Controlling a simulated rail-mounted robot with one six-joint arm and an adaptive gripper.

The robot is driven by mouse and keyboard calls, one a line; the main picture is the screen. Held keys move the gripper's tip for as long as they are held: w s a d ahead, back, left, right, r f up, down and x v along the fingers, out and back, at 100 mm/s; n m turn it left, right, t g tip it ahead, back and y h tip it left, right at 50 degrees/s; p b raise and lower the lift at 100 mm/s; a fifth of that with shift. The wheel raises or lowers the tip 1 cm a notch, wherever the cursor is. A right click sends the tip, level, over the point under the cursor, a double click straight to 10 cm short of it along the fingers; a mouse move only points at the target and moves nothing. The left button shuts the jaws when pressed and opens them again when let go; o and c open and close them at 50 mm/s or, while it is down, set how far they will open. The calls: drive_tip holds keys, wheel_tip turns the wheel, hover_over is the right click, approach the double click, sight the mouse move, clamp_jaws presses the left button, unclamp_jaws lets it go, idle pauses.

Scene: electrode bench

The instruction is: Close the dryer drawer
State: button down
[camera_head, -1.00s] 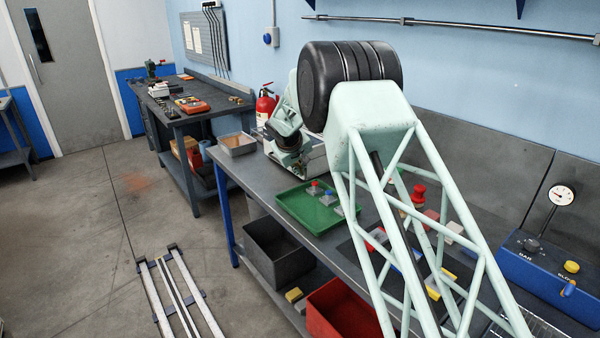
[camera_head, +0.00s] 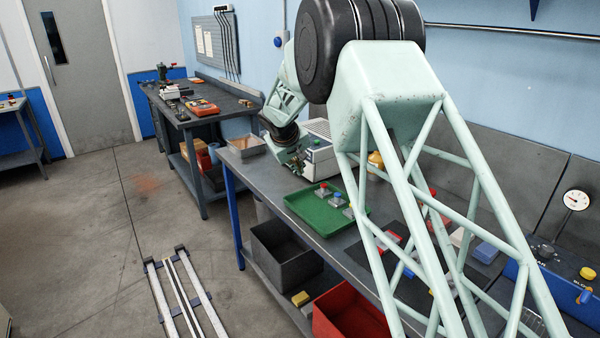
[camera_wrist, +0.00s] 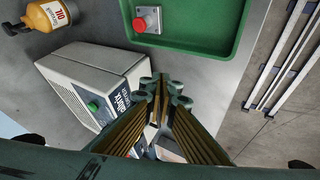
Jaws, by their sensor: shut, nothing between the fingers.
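The pale grey box with a printed front label (camera_wrist: 60,85), which looks like the dryer, lies left of my gripper in the wrist view. A green button (camera_wrist: 93,106) is on its front. In the head view the box (camera_head: 320,150) stands on the bench behind the green tray, partly hidden by my arm. My gripper (camera_wrist: 163,98) is shut and empty, close to the box's labelled front; I cannot tell whether it touches. In the head view it is down beside the box's left side. The drawer is not clearly visible; my fingers cover that area, so its position cannot be told.
A green tray (camera_head: 306,217) with small button blocks stands in front of the box. A metal tray (camera_head: 245,150) sits at the bench's left end. A yellow oil bottle (camera_wrist: 45,17) is near the box. A dark bin (camera_head: 280,262) and red bin (camera_head: 350,310) are below.

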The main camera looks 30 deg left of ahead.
drive_tip(key=shift+v, duration=2.05)
